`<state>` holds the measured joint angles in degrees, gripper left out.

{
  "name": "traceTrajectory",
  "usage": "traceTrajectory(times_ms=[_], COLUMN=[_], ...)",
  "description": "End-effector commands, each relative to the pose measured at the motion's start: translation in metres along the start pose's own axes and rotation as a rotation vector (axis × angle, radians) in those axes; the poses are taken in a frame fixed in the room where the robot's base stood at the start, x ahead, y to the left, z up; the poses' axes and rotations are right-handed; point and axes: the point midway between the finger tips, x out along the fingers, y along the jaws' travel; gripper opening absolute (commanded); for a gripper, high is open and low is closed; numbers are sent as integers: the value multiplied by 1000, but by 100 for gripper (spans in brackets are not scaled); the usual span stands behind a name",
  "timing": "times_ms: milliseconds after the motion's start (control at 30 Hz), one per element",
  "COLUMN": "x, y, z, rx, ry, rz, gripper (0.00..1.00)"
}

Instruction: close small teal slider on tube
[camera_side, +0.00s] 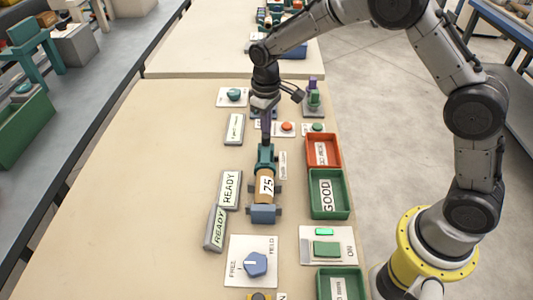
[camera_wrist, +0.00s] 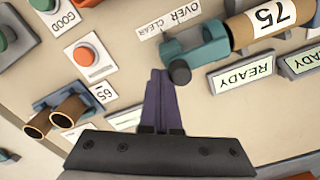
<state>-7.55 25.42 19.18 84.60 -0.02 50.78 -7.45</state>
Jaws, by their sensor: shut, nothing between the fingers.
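A cardboard tube marked 75 (camera_side: 265,187) lies in a holder on the bench, between a teal piece at its far end and a blue-grey block (camera_side: 263,214) at its near end. The teal slider (camera_side: 265,158) is at the tube's far end in the side view. In the wrist view the teal slider (camera_wrist: 196,46) meets the end of the tube (camera_wrist: 262,20), and a dark round knob (camera_wrist: 180,72) sticks out of it. My gripper (camera_side: 266,137) is shut and empty, just beyond the slider. In the wrist view its purple fingers (camera_wrist: 160,76) point beside the knob; contact cannot be told.
Two READY signs (camera_side: 229,188) stand left of the tube. A red tray (camera_side: 323,151) and a green GOOD tray (camera_side: 328,194) lie to the right. A blue dial (camera_side: 256,264) is nearer. A red button (camera_wrist: 84,55) and short tubes (camera_wrist: 55,116) show in the wrist view.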

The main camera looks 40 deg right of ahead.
Motion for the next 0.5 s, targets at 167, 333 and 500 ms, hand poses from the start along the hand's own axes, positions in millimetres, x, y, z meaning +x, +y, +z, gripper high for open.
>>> traceTrajectory(times_ms=[167, 333, 500], x=[0, 0, 0], y=[-3, -6, -8], z=[2, 4, 5], rx=[0, 0, 0], ry=[-1, -1, -1], rz=[-1, -1, -1], gripper=[0, 0, 0])
